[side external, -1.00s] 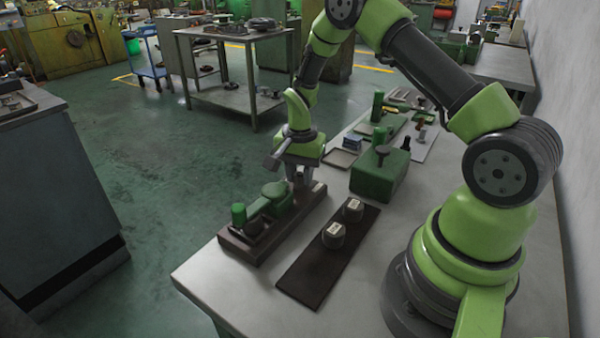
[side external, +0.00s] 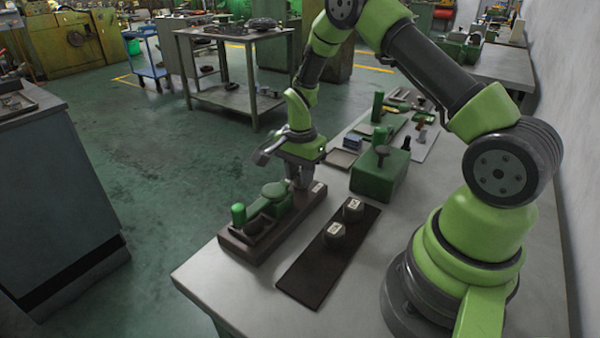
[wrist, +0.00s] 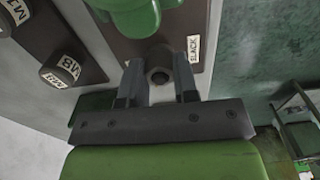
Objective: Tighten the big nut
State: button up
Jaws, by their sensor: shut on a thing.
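A dark nut (wrist: 159,73) sits at the end of a long dark base block (side external: 240,244), beside a white label (wrist: 194,48) reading "SLACK". My gripper (wrist: 160,86) points down over the block's far end, its two fingers on either side of the nut and shut on it. In the side external view my gripper (side external: 299,184) hides the nut. A green fixture (side external: 274,196) with a green knob (side external: 238,213) stands on the same block.
A dark plate (side external: 304,283) beside the block carries two dark pieces with white labels, a nearer one (side external: 334,236) and a farther one (side external: 353,209). A green box (side external: 379,177) and a small tray (side external: 341,160) stand behind. The table's front corner is clear.

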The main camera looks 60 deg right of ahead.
jog(key=o, duration=0.9)
notch_tip(320, 180, up, 10)
jog(key=s+a+r+n+t, duration=0.2)
jog(key=s+a+r+n, duration=0.2)
jog(key=r, duration=0.3)
jog(key=s+a+r+n+t, duration=0.2)
jog(key=s+a+r+n, duration=0.15)
jog(key=r, duration=0.35)
jog(key=s+a+r+n+t, duration=0.1)
jog(key=s+a+n, duration=0.1)
jog(key=s, duration=0.1)
jog(key=s+a+r+n+t+y, duration=0.1)
jog(key=s+n, duration=0.1)
jog(key=s, duration=0.2)
jog(key=s+a+r+n+t+y, duration=0.1)
jog(key=s+a+n, duration=0.1)
jog(key=s, duration=0.2)
jog(key=shift+s+a+n, duration=0.1)
jog(key=shift+a+n, duration=0.2)
jog(key=shift+n, duration=0.05)
